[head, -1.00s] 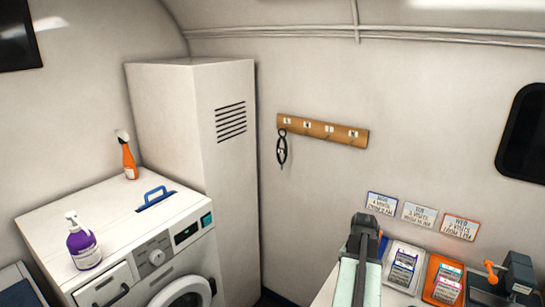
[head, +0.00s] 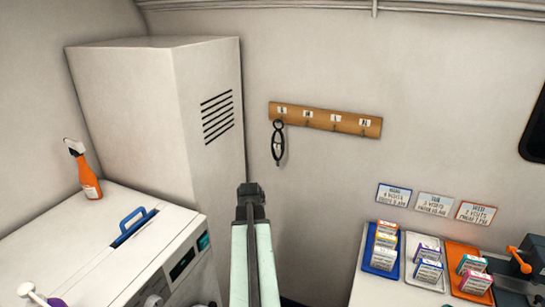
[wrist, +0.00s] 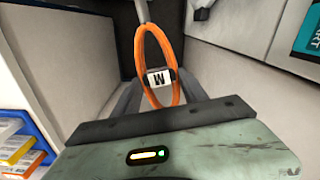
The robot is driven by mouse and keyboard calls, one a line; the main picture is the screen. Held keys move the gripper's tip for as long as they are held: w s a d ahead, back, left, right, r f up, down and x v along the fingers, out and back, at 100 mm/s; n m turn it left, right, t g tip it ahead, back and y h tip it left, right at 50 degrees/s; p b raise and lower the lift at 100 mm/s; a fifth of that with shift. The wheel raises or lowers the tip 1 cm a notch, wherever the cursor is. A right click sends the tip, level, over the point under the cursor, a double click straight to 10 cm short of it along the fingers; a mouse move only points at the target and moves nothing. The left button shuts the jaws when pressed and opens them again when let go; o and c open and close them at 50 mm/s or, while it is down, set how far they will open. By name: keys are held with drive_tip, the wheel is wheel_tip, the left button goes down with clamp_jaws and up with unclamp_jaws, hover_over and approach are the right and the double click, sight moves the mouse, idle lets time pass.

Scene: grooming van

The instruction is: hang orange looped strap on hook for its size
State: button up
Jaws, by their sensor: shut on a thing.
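In the wrist view the orange looped strap (wrist: 140,58) stands out as an upright oval beyond my gripper's body, with a white tag (wrist: 159,78) that seems to bear an M. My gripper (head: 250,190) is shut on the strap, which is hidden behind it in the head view. The wooden hook rail (head: 350,122) is on the wall, above and to the right of my gripper and apart from it. It has several hooks with small white letter labels, hard to read; the second looks like M. A dark looped strap (head: 278,145) hangs at the leftmost hook.
A tall cabinet (head: 208,75) and a white washer top (head: 75,225) with an orange spray bottle (head: 90,185) and blue handle (head: 130,222) stand left. A counter with small boxes in a blue tray (head: 367,255) and an orange tray (head: 455,262) is right. Wall below the rail is clear.

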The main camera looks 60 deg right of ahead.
drive_tip(key=s+d+r+m+h+p, duration=0.5)
drive_tip(key=d+r+h, duration=0.4)
drive_tip(key=d, duration=0.5)
drive_tip(key=d+r+n+h+p, duration=0.1)
drive_tip(key=d+r+h, duration=0.2)
drive_tip(key=r, duration=0.5)
drive_tip(key=d+r+n+h+p, duration=0.1)
drive_tip(key=d+r+h, duration=0.2)
drive_tip(key=r, duration=0.6)
drive_tip(key=shift+d+r+h+p, duration=0.3)
drive_tip(key=shift+d+p, duration=0.1)
drive_tip(key=shift+d, duration=0.25)
drive_tip(key=shift+s+d+t, duration=0.1)
drive_tip(key=shift+d+t, duration=0.1)
drive_tip(key=shift+t, duration=0.1)
